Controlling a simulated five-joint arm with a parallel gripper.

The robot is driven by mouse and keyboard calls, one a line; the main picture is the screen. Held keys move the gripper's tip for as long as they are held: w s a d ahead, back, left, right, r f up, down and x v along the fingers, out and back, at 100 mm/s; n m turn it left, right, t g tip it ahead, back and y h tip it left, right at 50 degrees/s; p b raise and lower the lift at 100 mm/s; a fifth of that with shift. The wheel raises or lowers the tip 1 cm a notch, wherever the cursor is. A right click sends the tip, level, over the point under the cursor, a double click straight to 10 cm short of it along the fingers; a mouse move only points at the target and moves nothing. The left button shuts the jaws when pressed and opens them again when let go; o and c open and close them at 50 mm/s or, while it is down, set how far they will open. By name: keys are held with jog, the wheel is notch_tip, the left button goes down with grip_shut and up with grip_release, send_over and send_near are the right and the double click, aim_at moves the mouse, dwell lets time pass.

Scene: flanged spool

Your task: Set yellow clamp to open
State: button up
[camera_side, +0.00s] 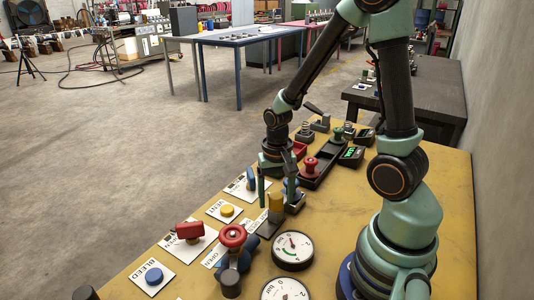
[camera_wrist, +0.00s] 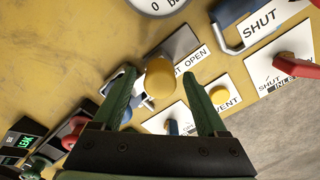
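The yellow clamp (camera_side: 276,203) stands upright on a dark grey base on the bench, just below my gripper (camera_side: 275,182) in the side view. In the wrist view the rounded yellow end of the clamp (camera_wrist: 160,78) lies between my two green fingers, towards their tips. My gripper (camera_wrist: 163,88) is open, with a gap visible on both sides of the yellow end. Whether a finger touches it cannot be told. A white card reading OPEN (camera_wrist: 194,58) lies beside the clamp. The clamp's lower part is mostly hidden under its yellow end in the wrist view.
A yellow VENT button (camera_side: 227,210) and a blue handle (camera_side: 251,179) sit left of the clamp. A red handwheel valve (camera_side: 232,237), red lever (camera_side: 190,230) and dial gauge (camera_side: 293,250) stand nearer the camera. Red-knobbed controls (camera_side: 311,165) stand behind, crowding the bench.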

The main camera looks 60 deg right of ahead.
grip_shut()
dwell(1.3)
